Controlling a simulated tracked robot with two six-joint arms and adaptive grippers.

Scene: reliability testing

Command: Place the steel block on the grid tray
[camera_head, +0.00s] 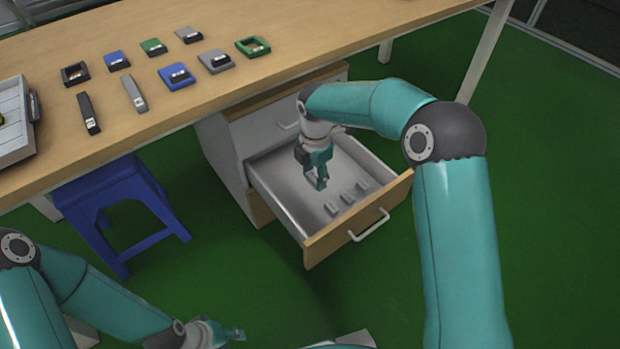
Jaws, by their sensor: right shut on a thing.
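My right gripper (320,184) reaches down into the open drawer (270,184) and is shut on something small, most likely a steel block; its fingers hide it. Several small grey steel blocks (347,198) stand in a row on the drawer floor, just right of the gripper. A light grey tray (14,157), perhaps the grid tray, sits on the table at the left edge and is cut off by the frame. My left gripper (238,333) is low at the bottom, away from the table, and its finger opening is unclear.
The wooden table (300,40) holds blue, green, grey and black square pieces (177,76) and two long bars (88,113). A blue stool (118,195) stands beneath it, left of the drawer cabinet (225,155). The drawer front (335,232) juts out over open green floor.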

